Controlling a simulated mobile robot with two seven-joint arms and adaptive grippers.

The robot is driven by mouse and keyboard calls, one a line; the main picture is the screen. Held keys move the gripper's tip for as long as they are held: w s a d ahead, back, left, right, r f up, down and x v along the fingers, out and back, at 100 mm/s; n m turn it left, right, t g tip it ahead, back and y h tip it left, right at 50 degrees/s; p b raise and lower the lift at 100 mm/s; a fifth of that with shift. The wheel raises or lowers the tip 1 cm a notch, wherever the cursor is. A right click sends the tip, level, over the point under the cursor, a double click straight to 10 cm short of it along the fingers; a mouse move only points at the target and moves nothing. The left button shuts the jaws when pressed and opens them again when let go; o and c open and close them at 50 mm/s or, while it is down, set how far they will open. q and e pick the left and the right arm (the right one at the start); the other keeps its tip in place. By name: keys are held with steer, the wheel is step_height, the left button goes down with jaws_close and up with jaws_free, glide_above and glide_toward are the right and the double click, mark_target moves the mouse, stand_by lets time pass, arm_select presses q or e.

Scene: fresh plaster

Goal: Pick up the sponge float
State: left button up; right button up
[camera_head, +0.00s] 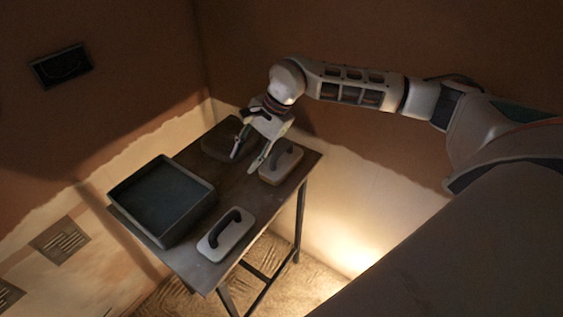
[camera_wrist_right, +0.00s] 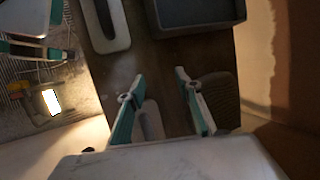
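Two pale floats with dark arched handles lie on the table, one at the front (camera_head: 213,246) and one at the right (camera_head: 273,176). A dark brown block (camera_head: 215,146) lies at the back; it looks ribbed in the right wrist view (camera_wrist_right: 222,92). I cannot tell for sure which is the sponge float. My right gripper (camera_head: 243,164) is open and empty, pointing down above the table between the brown block and the right float. The right float (camera_wrist_right: 152,122) shows between its fingers (camera_wrist_right: 160,75) in the right wrist view. White and teal parts, seemingly my left gripper (camera_wrist_right: 38,48), show at that view's left edge.
A dark, shallow, walled tray (camera_head: 203,221) fills the left of the narrow table (camera_head: 235,192). Walls stand close behind the table. A lit work lamp (camera_wrist_right: 48,101) is on the floor in the right wrist view. Bare tabletop lies between tray and floats.

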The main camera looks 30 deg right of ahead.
mark_target(284, 145)
steer(key=d+h, duration=0.1)
steer(key=d, duration=0.3)
steer(key=d+h, duration=0.1)
steer(key=d, duration=0.4)
steer(key=w+d+r+h, duration=0.1)
steer(key=d+h, duration=0.1)
steer(key=d, duration=0.3)
steer(key=x, duration=0.6)
steer(key=shift+w+f, duration=0.15)
steer(key=shift+f, duration=0.25)
jaws_close()
